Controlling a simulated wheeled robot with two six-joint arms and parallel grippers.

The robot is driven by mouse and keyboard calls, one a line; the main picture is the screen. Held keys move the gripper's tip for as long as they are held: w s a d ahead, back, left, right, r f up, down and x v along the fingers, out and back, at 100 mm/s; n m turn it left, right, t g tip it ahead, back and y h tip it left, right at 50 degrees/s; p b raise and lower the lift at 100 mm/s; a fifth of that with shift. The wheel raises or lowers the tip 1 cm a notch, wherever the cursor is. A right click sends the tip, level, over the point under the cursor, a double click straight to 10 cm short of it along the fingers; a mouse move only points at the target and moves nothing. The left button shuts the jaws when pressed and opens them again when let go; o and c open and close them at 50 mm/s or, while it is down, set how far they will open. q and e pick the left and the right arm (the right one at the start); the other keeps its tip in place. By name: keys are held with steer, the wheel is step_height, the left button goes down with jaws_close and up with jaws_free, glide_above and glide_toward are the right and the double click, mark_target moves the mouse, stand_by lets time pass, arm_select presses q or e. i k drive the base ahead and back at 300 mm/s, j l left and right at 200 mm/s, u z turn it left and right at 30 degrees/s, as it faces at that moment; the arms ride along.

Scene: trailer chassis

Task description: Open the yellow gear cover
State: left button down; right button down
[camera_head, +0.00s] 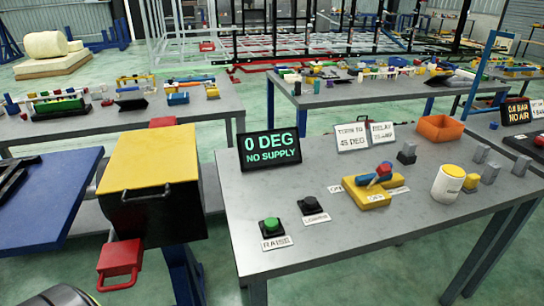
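The yellow gear cover (150,158) is the flat yellow lid on top of a black box (160,222), left of the grey table. It lies shut over the box. A dark bar handle (147,194) sits at its near edge. Neither of my grippers can be made out in this view. The inside of the box is hidden.
A red block with a loop (120,258) is at the box's lower front left. A blue surface (45,205) lies left of it. The grey table (330,235) to the right holds a "0 DEG NO SUPPLY" display (270,151), a green RAISE button (271,226) and a black LOWER button (310,203).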

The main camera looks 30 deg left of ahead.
mark_target(167, 156)
steer(key=u, duration=1.75)
